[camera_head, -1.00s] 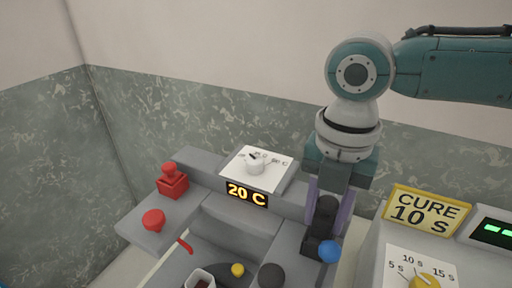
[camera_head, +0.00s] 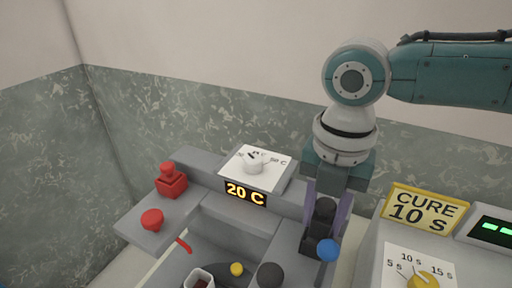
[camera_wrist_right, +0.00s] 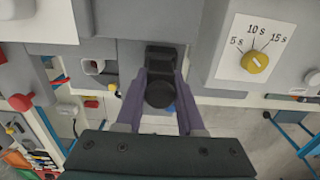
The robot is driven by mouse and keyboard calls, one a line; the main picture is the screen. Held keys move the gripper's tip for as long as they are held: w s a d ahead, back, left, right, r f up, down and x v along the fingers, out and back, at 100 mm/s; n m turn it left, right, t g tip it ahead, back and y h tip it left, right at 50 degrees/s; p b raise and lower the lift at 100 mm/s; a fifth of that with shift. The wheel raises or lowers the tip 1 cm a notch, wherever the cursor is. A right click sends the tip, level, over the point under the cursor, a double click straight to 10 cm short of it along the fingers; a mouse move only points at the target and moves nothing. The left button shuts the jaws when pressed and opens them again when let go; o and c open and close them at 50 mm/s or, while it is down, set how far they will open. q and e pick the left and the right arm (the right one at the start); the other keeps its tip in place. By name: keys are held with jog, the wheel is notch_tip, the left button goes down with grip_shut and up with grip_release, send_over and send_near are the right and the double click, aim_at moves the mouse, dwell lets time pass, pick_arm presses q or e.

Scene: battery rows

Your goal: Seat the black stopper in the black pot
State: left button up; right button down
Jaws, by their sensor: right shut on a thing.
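My right gripper (camera_head: 326,218), with purple fingers, points down at the grey station and is shut on the black stopper (camera_head: 325,208). The stopper's round black top also shows between the fingers in the right wrist view (camera_wrist_right: 160,94). A dark boxy part, which looks like the black pot (camera_head: 313,246), is just below the stopper; it also shows in the wrist view (camera_wrist_right: 161,55). The fingers and stopper hide where the two meet, so I cannot tell how deep the stopper sits. My left gripper is not in view.
A blue ball (camera_head: 328,250) is close to the fingertips. A dark ball (camera_head: 269,275), a yellow knob (camera_head: 236,269) and a white cup (camera_head: 199,278) are at the lower middle. The cure timer box (camera_head: 420,209) is close on the right.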

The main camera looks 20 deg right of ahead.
aim_at(326, 204)
jog(key=shift+f+b, duration=0.55)
jog(key=shift+f, duration=0.3)
jog(key=shift+c, duration=2.2)
grip_release()
jog(key=shift+r, duration=0.1)
jog(key=shift+r, duration=0.45)
notch_tip(326, 204, up, 9)
jog(key=shift+r, duration=0.1)
